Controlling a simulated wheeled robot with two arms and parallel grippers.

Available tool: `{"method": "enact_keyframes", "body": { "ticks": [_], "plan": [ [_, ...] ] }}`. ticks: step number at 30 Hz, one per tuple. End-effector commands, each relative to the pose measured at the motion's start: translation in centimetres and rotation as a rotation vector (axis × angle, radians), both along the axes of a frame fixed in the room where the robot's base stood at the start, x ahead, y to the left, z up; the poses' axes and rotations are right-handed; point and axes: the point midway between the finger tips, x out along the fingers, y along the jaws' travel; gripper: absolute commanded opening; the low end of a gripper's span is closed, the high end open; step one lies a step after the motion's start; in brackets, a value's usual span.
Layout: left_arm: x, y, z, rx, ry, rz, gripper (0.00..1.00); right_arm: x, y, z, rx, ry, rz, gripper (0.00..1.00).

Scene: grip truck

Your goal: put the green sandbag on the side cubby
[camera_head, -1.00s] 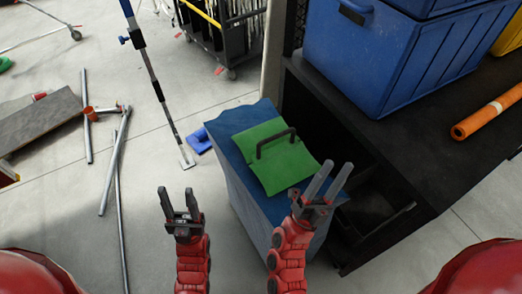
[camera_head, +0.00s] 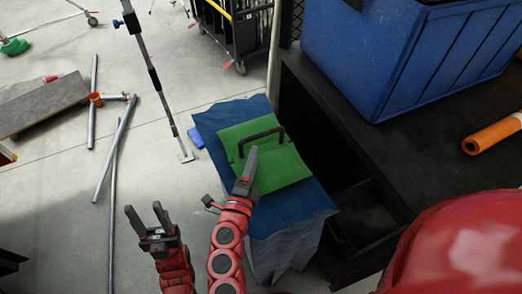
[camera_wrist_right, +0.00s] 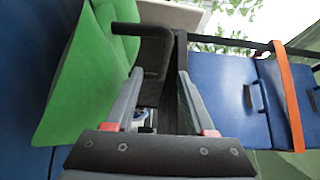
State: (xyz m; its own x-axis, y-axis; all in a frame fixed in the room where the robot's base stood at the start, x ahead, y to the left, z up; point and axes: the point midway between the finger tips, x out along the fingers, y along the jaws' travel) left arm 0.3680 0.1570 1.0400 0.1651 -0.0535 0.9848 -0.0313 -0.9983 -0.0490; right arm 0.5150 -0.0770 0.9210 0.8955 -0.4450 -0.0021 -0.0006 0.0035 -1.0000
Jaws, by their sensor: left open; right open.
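The green sandbag (camera_head: 285,168) with a black handle (camera_head: 258,139) lies on a blue-draped stand (camera_head: 305,207). My right gripper (camera_head: 249,165) is over the sandbag close to the handle, open, its fingers overlapping in this view. In the right wrist view the green sandbag (camera_wrist_right: 85,75) is at the left, and the handle (camera_wrist_right: 152,40) shows just beyond the open fingers; I cannot tell whether they touch it. My left gripper (camera_head: 147,215) is open and empty over the floor, left of the stand. The dark cubby (camera_head: 325,130) is in the side of the black cart, right of the sandbag.
A large blue bin (camera_head: 400,60) and an orange roll (camera_head: 492,133) are on the black cart top (camera_head: 435,135). A pole stand (camera_head: 160,90) and metal pipes (camera_head: 115,150) are on the floor at left. A black wheeled rack (camera_head: 235,35) stands behind.

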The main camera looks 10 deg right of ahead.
Motion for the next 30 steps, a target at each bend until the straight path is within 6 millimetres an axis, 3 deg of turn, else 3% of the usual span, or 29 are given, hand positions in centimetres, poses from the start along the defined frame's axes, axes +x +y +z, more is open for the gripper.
{"method": "enact_keyframes", "body": {
  "ticks": [9, 17, 25, 30],
  "plan": [
    [0.0, 0.0, 0.8, 0.0, 0.0, 0.0, 0.5, 4.8, -2.6, 0.2, -0.003, -0.002, -0.007, 0.55],
    [0.0, 0.0, 1.1, 0.0, 0.0, 0.0, 0.5, 6.3, -3.3, 0.2, -0.003, 0.0, -0.002, 0.55],
    [0.0, 0.0, 2.5, 0.0, 0.0, 0.0, 0.5, 9.6, -5.2, 0.9, -0.003, -0.003, -0.005, 0.55],
    [0.0, 0.0, 2.6, 0.0, 0.0, 0.0, 0.5, 10.5, -5.5, 0.6, -0.004, 0.0, -0.002, 0.55]
  ]
}}
